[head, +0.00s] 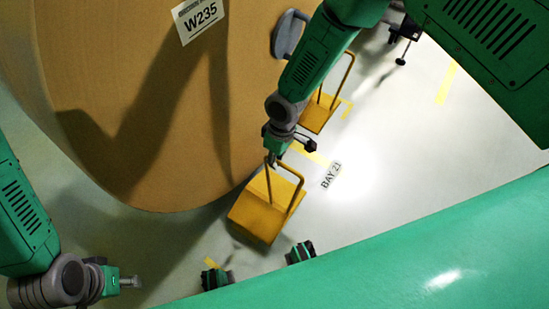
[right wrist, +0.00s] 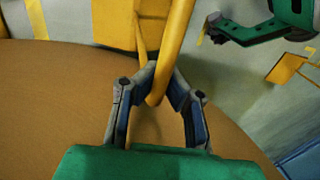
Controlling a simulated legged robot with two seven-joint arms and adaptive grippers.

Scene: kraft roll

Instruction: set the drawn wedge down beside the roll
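A yellow wedge (head: 258,215) with a looped bar handle is in the middle of the head view, close beside the lower right edge of the big brown kraft roll (head: 120,90). My right gripper (head: 273,160) is at the top of this handle. In the right wrist view its fingers (right wrist: 162,78) close in from both sides on the yellow handle bar (right wrist: 173,50). I cannot tell whether the wedge touches the floor. My left gripper (head: 132,282) is at the lower left, away from the wedge and the roll, and its fingers are too small to read.
A second yellow wedge (head: 318,112) with a handle stands further up along the roll's right side. The roll carries a W235 label (head: 199,16). Pale floor with a BAY 21 sign (head: 331,175) and yellow marks is open to the right.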

